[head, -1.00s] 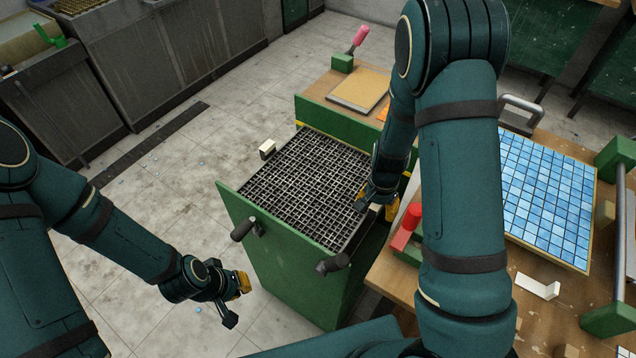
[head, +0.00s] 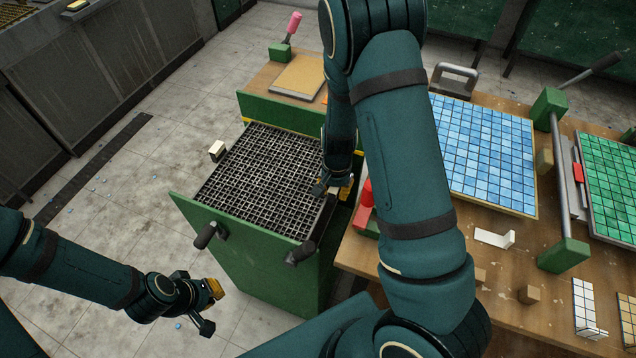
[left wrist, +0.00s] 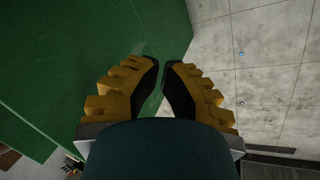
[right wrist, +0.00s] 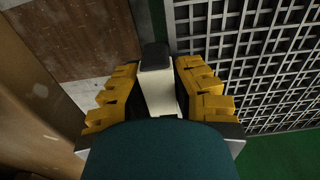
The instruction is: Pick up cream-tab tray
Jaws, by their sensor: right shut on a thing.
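The cream-tab tray (head: 262,172) is a dark square grid set in the top of a green cart. One cream tab (head: 217,150) stands free at its left edge. My right gripper (head: 334,188) is at the tray's right edge. In the right wrist view it is shut on a cream tab (right wrist: 158,92), with the grid just to the right. My left gripper (head: 212,305) hangs empty left of the cart's front, lower than the tray. In the left wrist view (left wrist: 162,66) its fingers are close together with a narrow gap; whether they are fully shut is unclear.
The green cart (head: 255,260) has dark handles (head: 207,235) at its front. A wooden bench to the right holds a blue tile sheet (head: 483,150), a green tile sheet (head: 612,185), a red block (head: 365,205) and a metal bar with green ends (head: 562,180). Open floor lies left.

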